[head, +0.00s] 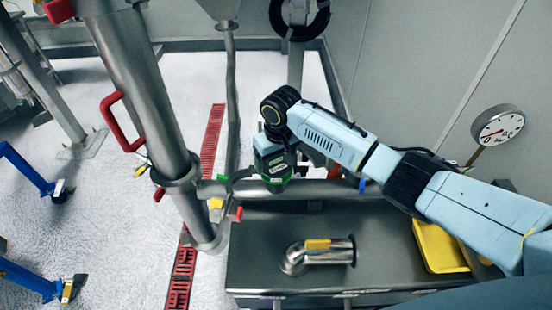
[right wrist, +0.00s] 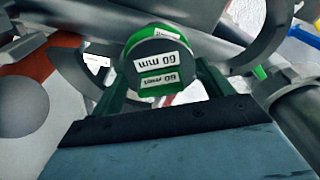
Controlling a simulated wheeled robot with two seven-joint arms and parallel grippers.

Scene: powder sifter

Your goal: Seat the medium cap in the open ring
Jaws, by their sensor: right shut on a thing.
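The medium cap, green with a dark face and white labels reading "60 mm", shows in the right wrist view (right wrist: 157,62) and in the head view (head: 277,185). My right gripper (right wrist: 160,88) is shut on it, with a dark green finger on either side. In the head view my right gripper (head: 272,165) hangs beside the steel pipework, over the back of the bench. Grey curved arms flank the cap in the wrist view (right wrist: 272,35). My left gripper is not in view.
A steel bench (head: 260,235) carries a pipe elbow with a yellow label (head: 318,256) and a yellow tray (head: 437,247). A thick steel column (head: 140,75) with a red handle (head: 117,120) stands left. A horizontal pipe (head: 325,190) runs along the bench's back. A gauge (head: 499,129) stands right.

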